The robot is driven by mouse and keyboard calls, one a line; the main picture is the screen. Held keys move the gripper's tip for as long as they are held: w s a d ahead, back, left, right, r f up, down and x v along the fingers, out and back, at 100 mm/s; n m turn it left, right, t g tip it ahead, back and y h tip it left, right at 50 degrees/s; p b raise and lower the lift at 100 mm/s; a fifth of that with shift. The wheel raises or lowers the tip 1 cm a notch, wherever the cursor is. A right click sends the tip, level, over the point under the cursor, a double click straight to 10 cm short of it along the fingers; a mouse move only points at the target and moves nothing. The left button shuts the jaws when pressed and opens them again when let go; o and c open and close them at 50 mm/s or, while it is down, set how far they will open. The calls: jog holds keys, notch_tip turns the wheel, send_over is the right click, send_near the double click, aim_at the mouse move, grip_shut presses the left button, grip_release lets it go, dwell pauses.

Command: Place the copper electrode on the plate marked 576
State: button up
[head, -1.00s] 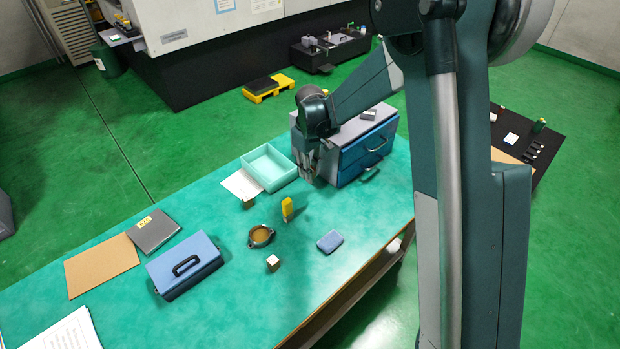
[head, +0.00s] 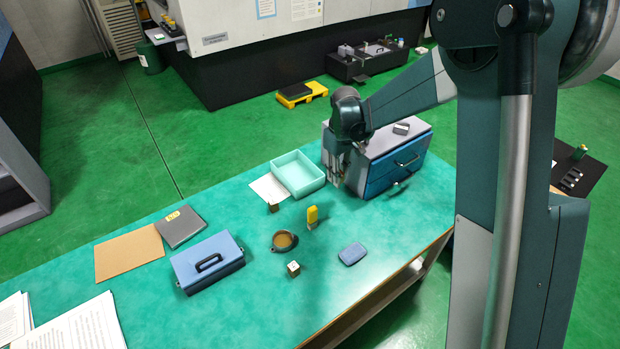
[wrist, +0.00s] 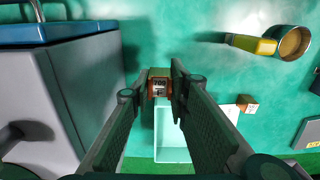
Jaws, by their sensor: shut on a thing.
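My gripper (wrist: 160,90) is shut on a small copper-coloured block with a pale marked face, the copper electrode (wrist: 158,74), in the wrist view. In the head view my gripper (head: 344,178) is in front of the left end of the drawer cabinet, over the table; the block is too small to make out there. A dark grey plate (head: 181,230) with a yellow label lies at the table's far left. Its number is not readable. A corner of a grey plate (wrist: 308,132) shows at the wrist view's right edge.
The drawer cabinet (head: 364,160) stands close to my gripper. A teal tray (head: 313,185), a small block (head: 273,208), a yellow-handled item (head: 312,218), a round copper-centred dish (head: 284,240), another block (head: 294,269), a blue pad (head: 352,254) and a blue case (head: 215,267) occupy the table.

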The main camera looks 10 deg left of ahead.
jog(key=s+a, duration=0.2)
jog(key=a, duration=1.3)
notch_tip(320, 180, up, 2)
jog(key=p, duration=0.2)
send_over(180, 224)
jog(key=shift+a, duration=0.1)
jog(key=shift+f+b, duration=0.3)
jog(key=shift+f, duration=2.8)
jog(key=shift+f, duration=1.85)
jog(key=shift+f+b, duration=0.2)
jog(key=shift+b, duration=0.1)
